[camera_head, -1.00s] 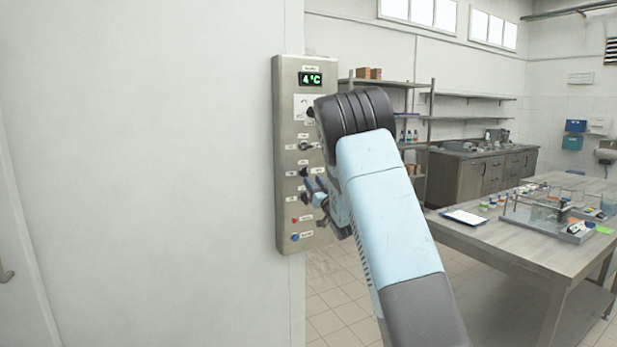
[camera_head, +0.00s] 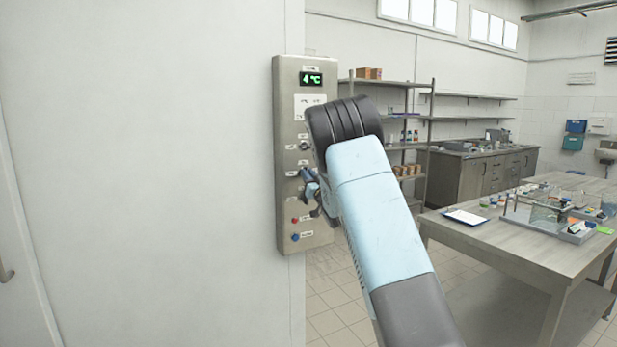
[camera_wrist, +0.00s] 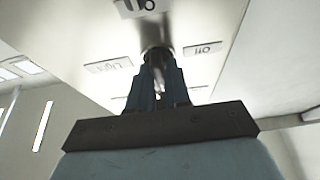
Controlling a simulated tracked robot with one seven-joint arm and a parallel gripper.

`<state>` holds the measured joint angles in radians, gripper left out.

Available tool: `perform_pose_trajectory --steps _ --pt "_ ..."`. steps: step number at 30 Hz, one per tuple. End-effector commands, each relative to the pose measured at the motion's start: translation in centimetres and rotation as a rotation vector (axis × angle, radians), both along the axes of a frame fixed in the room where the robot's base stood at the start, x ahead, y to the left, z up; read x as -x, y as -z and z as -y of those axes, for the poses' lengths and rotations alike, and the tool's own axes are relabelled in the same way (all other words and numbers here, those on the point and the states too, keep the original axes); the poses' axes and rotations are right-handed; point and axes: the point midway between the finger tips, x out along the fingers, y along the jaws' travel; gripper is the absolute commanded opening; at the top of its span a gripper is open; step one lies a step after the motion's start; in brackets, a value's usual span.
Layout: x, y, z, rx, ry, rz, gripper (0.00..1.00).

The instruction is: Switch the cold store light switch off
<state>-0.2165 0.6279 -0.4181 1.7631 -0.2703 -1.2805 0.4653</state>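The metal control panel (camera_head: 285,120) stands at the edge of the white wall, with a column of switches and small labels. My gripper (camera_head: 308,182) is at its lower middle, beside a switch row. In the wrist view, the blue fingers (camera_wrist: 158,72) are close together at a metal switch lever (camera_wrist: 158,56), with a narrow gap between them. The lever shows at the fingertips and partly between them. An upside-down label that seems to read "Off" (camera_wrist: 203,48) is right of it, and another that seems to read "Light" (camera_wrist: 109,66) is left. The fingers partly hide the switch; its position is unclear.
Above the switches, a display (camera_head: 311,79) shows 4 °C. Below my gripper are a red button (camera_head: 295,220) and a blue button (camera_head: 295,237). A lab table (camera_head: 500,245) stands at the right, and shelving (camera_head: 432,118) behind my arm.

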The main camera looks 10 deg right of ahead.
Motion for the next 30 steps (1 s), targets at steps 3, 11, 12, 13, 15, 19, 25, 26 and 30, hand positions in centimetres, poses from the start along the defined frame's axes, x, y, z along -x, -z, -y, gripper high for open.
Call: perform_pose_trajectory --steps 3,11,12,13,15,19,25,26,30 --pt "0.0 -0.01 0.05 0.0 0.001 0.0 0.04" --pt "0.01 -0.02 0.08 0.001 0.002 0.0 0.0" --pt "0.01 -0.02 0.08 0.004 0.002 0.001 0.0" --pt "0.01 -0.02 0.08 0.006 0.001 0.002 0.0" --pt "0.01 -0.02 0.09 0.016 0.001 0.005 0.0" --pt "0.01 -0.02 0.09 0.056 0.0 0.016 0.0" --pt "0.01 -0.02 0.21 0.178 0.002 0.049 0.0" --pt "0.0 -0.02 0.2 0.201 0.002 0.055 0.0" --pt "-0.02 -0.06 0.19 0.324 0.001 0.09 0.0"
